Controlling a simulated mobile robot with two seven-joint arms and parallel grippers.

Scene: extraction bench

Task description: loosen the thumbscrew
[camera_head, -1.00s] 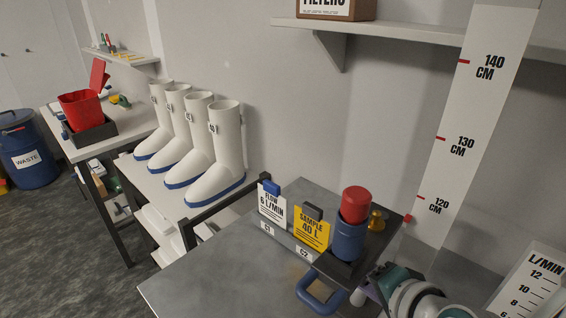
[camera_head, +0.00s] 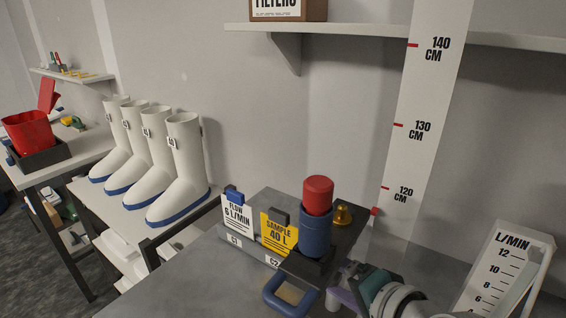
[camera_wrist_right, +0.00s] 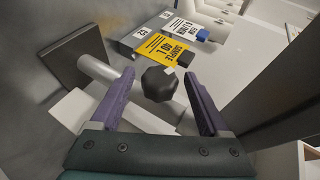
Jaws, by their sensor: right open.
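A dark faceted knob (camera_wrist_right: 158,85), which looks like the thumbscrew, shows in the right wrist view. It lies between the two purple fingers of my right gripper (camera_wrist_right: 160,77), with a visible gap on each side. The fingers are apart and I cannot see them touching it. In the head view my right gripper (camera_head: 345,293) is at the lower right, beside the metal bench, and the dark knob cannot be made out there. A small brass knob (camera_head: 342,214) stands behind the blue cylinder with the red cap. My left gripper is not in view.
The red-capped blue cylinder (camera_head: 316,230), a blue loop handle (camera_head: 290,296), the yellow sample card (camera_head: 278,235) and the white flow card (camera_head: 236,216) crowd near the gripper. A white height scale (camera_head: 428,90) rises behind. An L/MIN gauge (camera_head: 500,268) stands right. White boots (camera_head: 180,170) are left.

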